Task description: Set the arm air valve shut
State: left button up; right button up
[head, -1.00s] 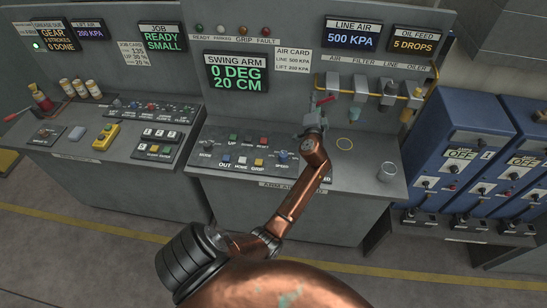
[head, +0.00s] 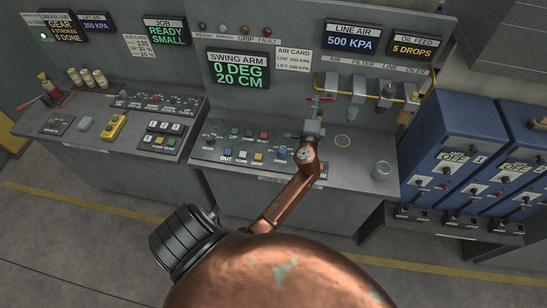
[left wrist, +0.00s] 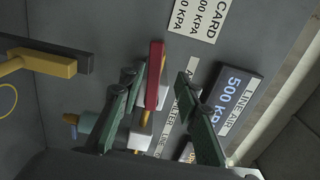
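The arm air valve shows as a red lever (head: 322,99) under the ARM label (head: 334,58) on the back panel. It lies roughly level in the head view. In the left wrist view the red lever (left wrist: 155,76) stands between my two green fingers, closer to the left one, above a white and yellow fitting (left wrist: 140,137). My left gripper (head: 314,122) is just below and in front of the lever; its fingers (left wrist: 160,78) are spread apart. I cannot tell whether a finger touches the lever. My right gripper is not in view.
A row of air fittings (head: 386,93) with a yellow pipe runs right of the valve. The line air display (head: 352,40) reads 500 KPA. Buttons and knobs (head: 245,147) lie to the left.

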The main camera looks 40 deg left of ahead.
pick_arm(q)
jog(key=s+a+f+n+g+h+b, duration=0.1)
jog(key=s+a+f+n+g, duration=0.1)
jog(key=s+f, duration=0.8)
jog(key=s+a+f+n+g+h+b, duration=0.1)
jog(key=s+f+n+g, duration=0.3)
jog(key=s+f, duration=0.5)
jog(key=shift+s+a+f+n, duration=0.35)
jog(key=shift+f+n, duration=0.1)
jog(key=shift+n, duration=0.35)
